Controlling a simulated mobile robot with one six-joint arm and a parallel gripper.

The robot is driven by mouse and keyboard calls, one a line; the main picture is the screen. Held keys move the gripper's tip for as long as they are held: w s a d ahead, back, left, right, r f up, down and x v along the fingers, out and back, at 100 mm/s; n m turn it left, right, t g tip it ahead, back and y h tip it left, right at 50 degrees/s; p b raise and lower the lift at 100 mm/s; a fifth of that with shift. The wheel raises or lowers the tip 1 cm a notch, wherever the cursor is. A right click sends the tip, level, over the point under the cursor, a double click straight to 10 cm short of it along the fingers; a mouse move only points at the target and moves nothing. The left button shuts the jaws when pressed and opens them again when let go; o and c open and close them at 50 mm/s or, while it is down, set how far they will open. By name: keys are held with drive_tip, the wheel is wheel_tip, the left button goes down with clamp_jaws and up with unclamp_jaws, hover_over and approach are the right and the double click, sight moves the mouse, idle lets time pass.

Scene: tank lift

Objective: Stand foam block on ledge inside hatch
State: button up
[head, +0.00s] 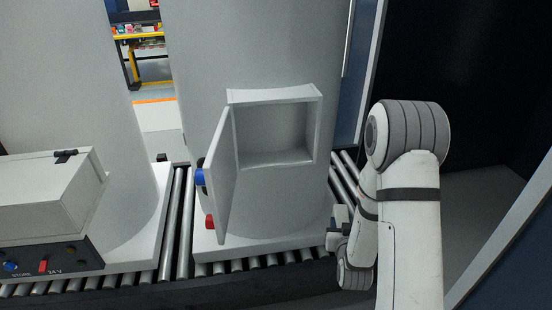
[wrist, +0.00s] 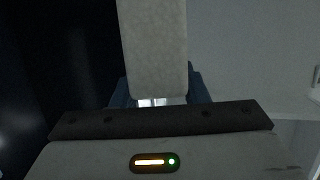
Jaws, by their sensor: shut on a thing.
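The hatch (head: 318,130) is a square framed opening in the front of a pale grey tank (head: 280,200). Its door (head: 222,180) hangs open to the left, with a blue and a red knob at its edge. The ledge (head: 275,158) is the bare bottom of the recess. My gripper (head: 338,228) is low and right of the hatch, outside it, partly hidden by my arm. In the wrist view my gripper (wrist: 157,100) is shut on a pale grey foam block (wrist: 153,45), which stretches away from the jaws. The block is not clearly visible in the head view.
A second tank (head: 70,80) stands at the left, with a grey box with buttons (head: 45,210) in front. Both tanks stand on a roller conveyor (head: 180,225). A blue-and-white frame (head: 355,75) rises right of the hatch tank. A yellow workbench (head: 140,38) is far behind.

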drive_tip(key=shift+w+r, duration=0.15)
drive_tip(key=shift+r, duration=0.05)
drive_tip(key=s+a+r+n+g+y+p, duration=0.2)
drive_tip(key=a+r+n+y, duration=0.25)
drive_tip(key=r, duration=0.75)
drive_tip(key=s+a+r+n+g+y+p, duration=0.1)
drive_tip(key=s+a+r+n+y+p, duration=0.25)
drive_tip(key=r, duration=0.75)
drive_tip(key=w+a+y+p, duration=0.1)
drive_tip(key=w+a+p, duration=0.1)
drive_tip(key=w+a, duration=0.9)
drive_tip(key=w, duration=0.4)
drive_tip(key=shift+w+a+r+p, duration=0.25)
drive_tip(key=shift+p, duration=0.1)
wheel_tip(320, 180, down, 3)
drive_tip(key=shift+d+r+p, duration=0.1)
drive_tip(key=shift+p, duration=0.2)
drive_tip(key=shift+c, duration=0.5)
drive_tip(key=shift+f, duration=0.45)
drive_tip(key=o, duration=1.1)
drive_tip(key=shift+o, duration=0.2)
